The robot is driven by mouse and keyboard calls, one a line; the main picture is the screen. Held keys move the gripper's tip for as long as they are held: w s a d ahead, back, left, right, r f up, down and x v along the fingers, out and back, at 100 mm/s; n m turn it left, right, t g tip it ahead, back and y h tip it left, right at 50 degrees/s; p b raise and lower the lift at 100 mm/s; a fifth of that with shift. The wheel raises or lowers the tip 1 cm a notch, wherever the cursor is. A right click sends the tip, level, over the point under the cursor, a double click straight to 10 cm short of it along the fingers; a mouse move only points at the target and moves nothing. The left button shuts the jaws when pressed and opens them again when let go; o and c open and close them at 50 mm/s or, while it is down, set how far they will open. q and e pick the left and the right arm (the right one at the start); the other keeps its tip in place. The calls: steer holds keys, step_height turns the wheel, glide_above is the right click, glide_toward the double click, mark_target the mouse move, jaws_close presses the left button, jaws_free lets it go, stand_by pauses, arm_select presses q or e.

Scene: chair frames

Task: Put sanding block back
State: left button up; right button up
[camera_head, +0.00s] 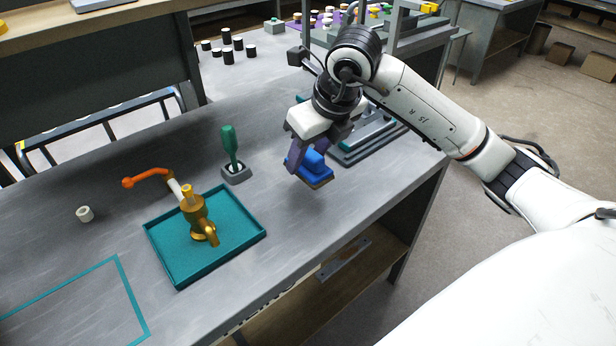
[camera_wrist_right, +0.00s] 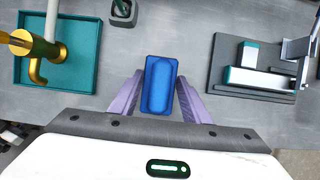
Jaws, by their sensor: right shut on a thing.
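The blue sanding block (camera_head: 314,165) with a tan underside is in my right gripper (camera_head: 301,158). The purple fingers are shut on it and it looks held above the grey bench. In the right wrist view the sanding block (camera_wrist_right: 159,86) lies between the two fingers of my right gripper (camera_wrist_right: 159,98). Its exact height over the bench is hard to tell. My left gripper is not in view.
A green-handled tool (camera_head: 230,144) stands in a grey holder. A grey fixture (camera_wrist_right: 222,73) stands right of the block. A small white cylinder (camera_head: 85,214) and a teal outline (camera_head: 123,276) are at left.

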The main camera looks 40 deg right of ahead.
mark_target(308, 175)
steer(key=shift+f, duration=2.5)
steer(key=shift+f, duration=0.15)
steer(key=o, duration=1)
steer(key=v, duration=1.2)
steer(key=shift+s, duration=0.1)
